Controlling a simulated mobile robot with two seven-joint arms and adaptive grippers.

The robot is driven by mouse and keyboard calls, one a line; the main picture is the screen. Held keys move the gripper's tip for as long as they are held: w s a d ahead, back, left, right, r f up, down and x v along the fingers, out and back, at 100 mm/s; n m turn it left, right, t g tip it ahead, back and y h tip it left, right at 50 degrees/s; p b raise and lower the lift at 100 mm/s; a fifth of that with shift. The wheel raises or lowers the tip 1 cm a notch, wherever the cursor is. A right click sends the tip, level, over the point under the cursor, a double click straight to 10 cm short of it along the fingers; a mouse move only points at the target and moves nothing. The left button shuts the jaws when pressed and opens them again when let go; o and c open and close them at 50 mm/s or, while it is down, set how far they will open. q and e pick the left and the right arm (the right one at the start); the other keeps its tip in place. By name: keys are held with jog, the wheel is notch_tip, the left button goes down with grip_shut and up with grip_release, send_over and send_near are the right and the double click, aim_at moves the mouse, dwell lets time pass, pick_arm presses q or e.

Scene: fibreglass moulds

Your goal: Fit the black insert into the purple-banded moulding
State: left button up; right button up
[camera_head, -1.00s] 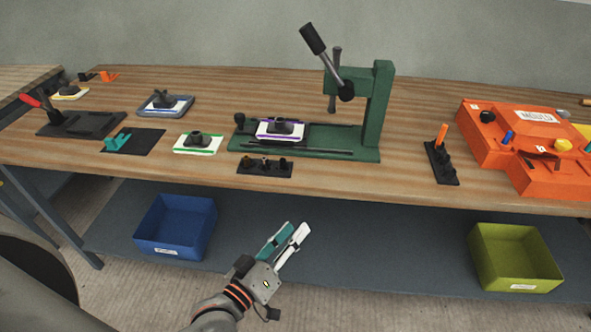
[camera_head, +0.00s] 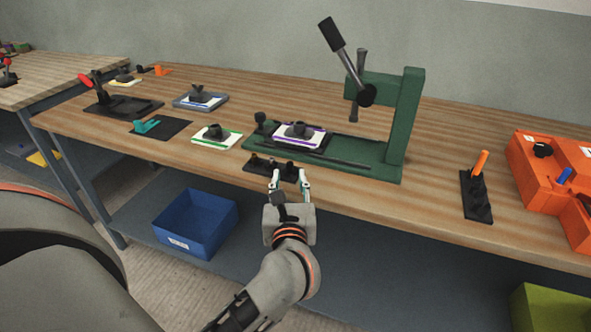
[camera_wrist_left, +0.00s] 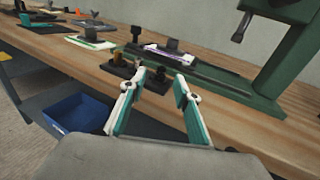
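The purple-banded moulding (camera_head: 314,141) is a white plate with a purple edge and a dark raised block on top. It lies on the green press base (camera_head: 375,165), left of the press column, and also shows in the wrist view (camera_wrist_left: 203,62). I cannot tell which one is the black insert. My left gripper (camera_head: 290,178) is open and empty at the rack; its spread fingers (camera_wrist_left: 161,82) partly cover the rack in the wrist view. My right gripper is not in view.
The press lever (camera_head: 345,60) rises above the base. A green-edged moulding (camera_head: 217,143) lies to the left, a blue one (camera_head: 200,104) behind it. A black holder with an orange peg (camera_head: 476,200) and an orange box (camera_head: 545,190) stand right. A blue bin (camera_head: 195,225) is below.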

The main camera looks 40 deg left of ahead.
aim_at(290, 165)
pick_arm(q)
jog(key=x, duration=0.6)
jog(key=shift+w+a+r, duration=0.1)
jog(key=shift+w+r, duration=0.15)
jog(key=shift+w, duration=0.1)
grip_shut()
